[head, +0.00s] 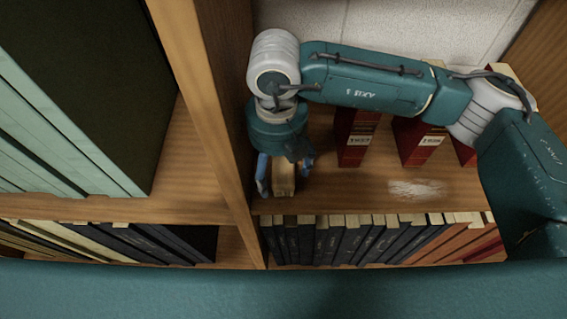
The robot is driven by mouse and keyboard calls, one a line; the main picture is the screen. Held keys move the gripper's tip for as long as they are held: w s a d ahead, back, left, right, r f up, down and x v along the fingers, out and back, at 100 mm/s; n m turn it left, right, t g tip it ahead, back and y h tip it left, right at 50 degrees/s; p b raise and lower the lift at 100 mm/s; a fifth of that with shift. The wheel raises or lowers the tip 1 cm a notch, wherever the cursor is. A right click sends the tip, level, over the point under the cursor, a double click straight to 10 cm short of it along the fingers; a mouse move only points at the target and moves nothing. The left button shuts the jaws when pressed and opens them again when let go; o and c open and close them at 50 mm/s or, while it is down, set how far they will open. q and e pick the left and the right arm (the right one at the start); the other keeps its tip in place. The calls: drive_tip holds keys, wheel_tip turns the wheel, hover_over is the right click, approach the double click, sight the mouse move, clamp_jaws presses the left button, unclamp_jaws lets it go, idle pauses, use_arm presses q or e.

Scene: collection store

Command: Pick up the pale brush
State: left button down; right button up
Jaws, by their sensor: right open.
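The pale brush (284,180) lies on the wooden shelf close to the upright divider, its light wooden part showing. My right gripper (284,190) reaches down over it with its blue fingers open, one on either side of the brush. I cannot tell whether the fingers touch it. The far part of the brush is hidden under the gripper. My left gripper is not in view.
Red books (357,140) stand on the same shelf to the right. A whitish dusty patch (416,189) lies in front of them. The divider (205,90) is close on the gripper's left. Dark books (335,240) fill the shelf below.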

drive_tip(key=shift+f, duration=0.2)
drive_tip(key=c, duration=1.3)
drive_tip(key=shift+r, duration=0.1)
drive_tip(key=shift+w+r+b, duration=0.1)
drive_tip(key=shift+r+b, duration=0.35)
drive_tip(key=shift+b, duration=0.05)
wheel_tip(320, 180, up, 2)
drive_tip(key=shift+r+b, duration=0.1)
drive_tip(key=shift+b, duration=0.55)
drive_tip(key=s+b, duration=0.5)
drive_tip(key=s, duration=1.3)
drive_tip(key=shift+d+r, duration=0.15)
drive_tip(key=shift+d, duration=0.15)
